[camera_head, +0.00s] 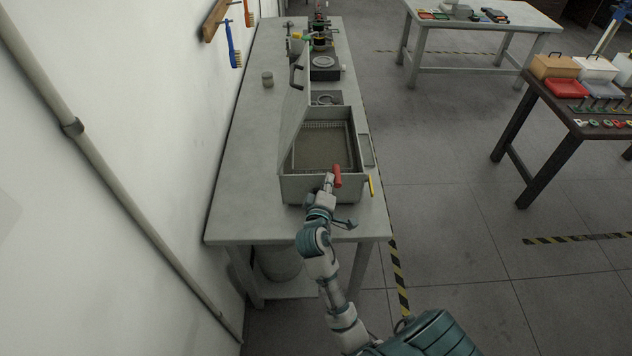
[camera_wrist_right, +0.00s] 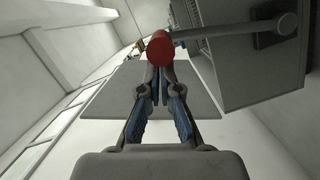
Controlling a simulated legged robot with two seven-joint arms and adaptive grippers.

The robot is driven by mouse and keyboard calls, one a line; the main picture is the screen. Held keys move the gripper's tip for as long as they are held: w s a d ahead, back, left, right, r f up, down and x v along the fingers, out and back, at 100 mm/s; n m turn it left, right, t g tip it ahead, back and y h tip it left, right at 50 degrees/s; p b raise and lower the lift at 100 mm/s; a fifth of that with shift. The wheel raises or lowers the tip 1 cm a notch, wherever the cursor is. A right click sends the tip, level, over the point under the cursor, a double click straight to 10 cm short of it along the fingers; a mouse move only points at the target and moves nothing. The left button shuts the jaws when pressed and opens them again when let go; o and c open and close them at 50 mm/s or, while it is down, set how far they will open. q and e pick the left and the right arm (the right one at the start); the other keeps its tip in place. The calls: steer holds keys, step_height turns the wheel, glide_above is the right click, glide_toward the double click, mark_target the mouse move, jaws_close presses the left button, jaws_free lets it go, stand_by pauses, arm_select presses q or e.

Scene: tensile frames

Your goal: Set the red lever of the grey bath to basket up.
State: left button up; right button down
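The grey bath (camera_head: 302,190) stands on the bench with its lid (camera_head: 293,110) raised on the left. A wire basket rim (camera_head: 325,124) shows inside, around brownish liquid. The red lever (camera_head: 337,176) is at the bath's near right end. In the right wrist view its red end (camera_wrist_right: 159,47) sits on a grey arm that runs right to the bath. My right gripper (camera_head: 329,181) is just left of the red grip. In the wrist view its fingers (camera_wrist_right: 158,72) are together, their tips at the red end; contact cannot be told. My left gripper is not in view.
The grey bench (camera_head: 240,190) runs along the left wall. A yellow handle (camera_head: 371,186) is right of the lever. The floor right of the bench is clear up to a dark table (camera_head: 540,150).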

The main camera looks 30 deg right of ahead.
steer(key=s+d+f+m+y+p, duration=0.2)
steer(key=s+d+f+m+p, duration=0.3)
steer(key=d, duration=0.4)
steer(key=shift+s+m, duration=0.25)
steer(key=shift+m, duration=0.65)
